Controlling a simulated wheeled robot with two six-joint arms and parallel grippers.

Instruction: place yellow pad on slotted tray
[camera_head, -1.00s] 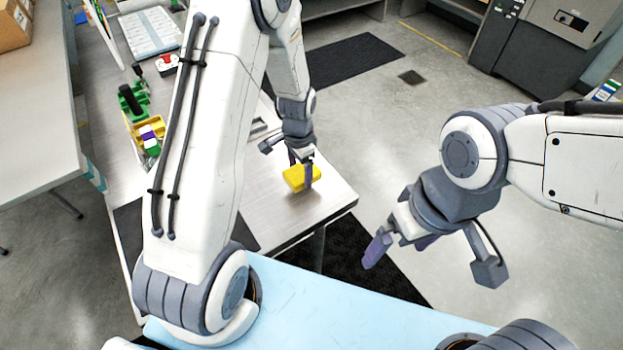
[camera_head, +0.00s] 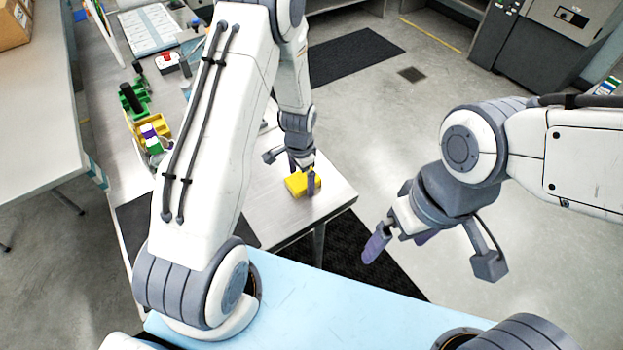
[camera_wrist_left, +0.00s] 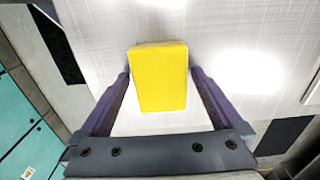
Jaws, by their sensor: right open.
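The yellow pad (camera_head: 298,184) is at the near right end of the grey metal table, over its surface. My left gripper (camera_head: 303,178) reaches down onto it; in the left wrist view the pad (camera_wrist_left: 160,78) lies between the two finger tips (camera_wrist_left: 160,75), which meet its sides with no clear gap. Whether the pad touches the table is hard to tell. My right gripper (camera_head: 428,252) is open and empty over the floor at right. I cannot make out the slotted tray with certainty; my left arm hides part of the table.
Green and yellow holders (camera_head: 140,105) with small parts stand at the table's left side. A red button box (camera_head: 172,63) and a pale flat tray (camera_head: 150,30) with cells lie farther back. A light blue surface (camera_head: 320,310) is in front. The table's right corner is bare.

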